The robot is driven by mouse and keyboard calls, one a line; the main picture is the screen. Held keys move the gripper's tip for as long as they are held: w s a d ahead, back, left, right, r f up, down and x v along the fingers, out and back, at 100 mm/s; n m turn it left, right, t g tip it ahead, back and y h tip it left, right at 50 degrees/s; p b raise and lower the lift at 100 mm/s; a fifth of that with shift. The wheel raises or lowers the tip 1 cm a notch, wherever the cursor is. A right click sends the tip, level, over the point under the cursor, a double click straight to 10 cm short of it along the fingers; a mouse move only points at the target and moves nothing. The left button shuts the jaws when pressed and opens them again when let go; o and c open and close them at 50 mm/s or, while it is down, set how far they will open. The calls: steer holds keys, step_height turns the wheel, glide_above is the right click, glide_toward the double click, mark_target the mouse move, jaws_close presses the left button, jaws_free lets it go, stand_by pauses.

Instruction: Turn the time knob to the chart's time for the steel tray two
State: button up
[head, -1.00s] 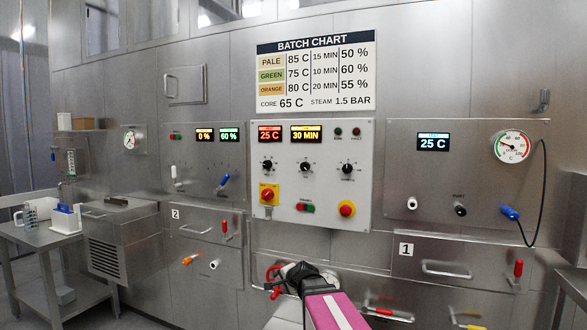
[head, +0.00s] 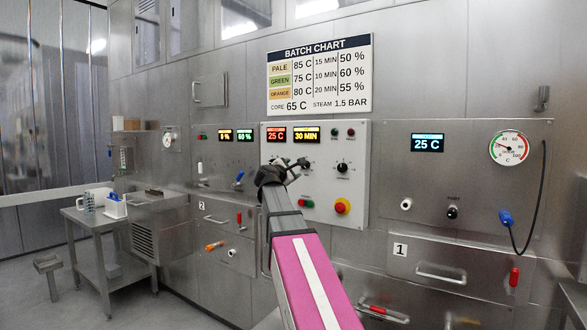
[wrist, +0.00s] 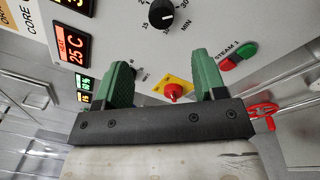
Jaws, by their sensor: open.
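The black time knob (wrist: 162,14) is at the top of the wrist view, with a MIN scale around it. My gripper (wrist: 160,60) is open, its green fingers apart and empty, short of the knob. In the head view my gripper (head: 284,170) is in front of the control panel (head: 325,211) and hides part of its left side. The time display (head: 306,135) reads 30 MIN. The batch chart (head: 320,75) lists pale 15 MIN, green 10 MIN and orange 20 MIN. A drawer labelled 2 (head: 222,218) is closed. I cannot see a steel tray.
A red switch on a yellow plate (wrist: 174,91) shows between my fingers. Green and red STEAM buttons (wrist: 238,56) are to the right. Another black knob (head: 343,167) is right on the panel.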

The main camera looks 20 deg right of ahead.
steer(key=w+d+m, duration=0.1)
steer(key=w+d, duration=0.6)
steer(key=shift+d+r, duration=0.2)
steer(key=shift+d, duration=0.1)
steer(key=c, duration=0.9)
